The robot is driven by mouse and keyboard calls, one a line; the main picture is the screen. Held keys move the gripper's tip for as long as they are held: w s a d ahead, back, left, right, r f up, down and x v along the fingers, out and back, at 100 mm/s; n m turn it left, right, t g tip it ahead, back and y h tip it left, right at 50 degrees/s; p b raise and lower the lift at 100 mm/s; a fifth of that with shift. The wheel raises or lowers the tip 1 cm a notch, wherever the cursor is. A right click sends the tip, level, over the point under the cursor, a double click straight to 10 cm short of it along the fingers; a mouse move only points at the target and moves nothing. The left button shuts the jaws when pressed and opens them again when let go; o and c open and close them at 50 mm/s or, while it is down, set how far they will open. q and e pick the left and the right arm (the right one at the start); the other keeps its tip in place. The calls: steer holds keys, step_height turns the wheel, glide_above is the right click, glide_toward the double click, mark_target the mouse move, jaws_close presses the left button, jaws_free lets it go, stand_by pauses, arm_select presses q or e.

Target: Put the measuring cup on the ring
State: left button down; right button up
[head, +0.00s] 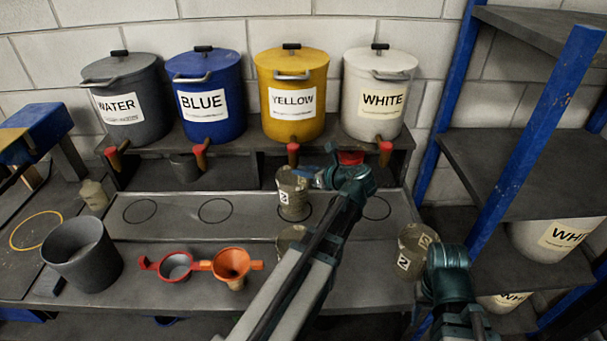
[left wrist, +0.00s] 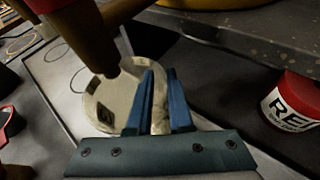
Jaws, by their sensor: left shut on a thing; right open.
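A beige measuring cup (head: 292,197) with a white label is at the row of black rings, below the yellow bucket's tap. My left gripper (head: 318,178) is shut on its rim from the right; the left wrist view shows the blue fingers (left wrist: 160,103) on the cup (left wrist: 105,100). The cup covers most of a ring (head: 308,211); I cannot tell whether its base touches the shelf. My right gripper (head: 432,262) is open beside another beige cup (head: 413,250) at the right; its fingertips are hard to make out.
Three other rings (head: 139,211) lie bare. The yellow bucket (head: 291,95) has a tap (head: 293,152) right above the cup. A blue-post rack (head: 500,160) bounds the right.

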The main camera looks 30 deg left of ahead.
arm_select(q)
steer(key=shift+d+f, duration=0.1)
steer(key=shift+f, duration=0.5)
steer(key=shift+r, duration=0.15)
arm_select(e)
steer(key=shift+f, duration=0.4)
arm_select(q)
steer(key=shift+f, duration=0.2)
steer(key=c, duration=0.8)
jaws_free()
steer(key=shift+r, duration=0.1)
arm_select(e)
steer(key=shift+f, duration=0.15)
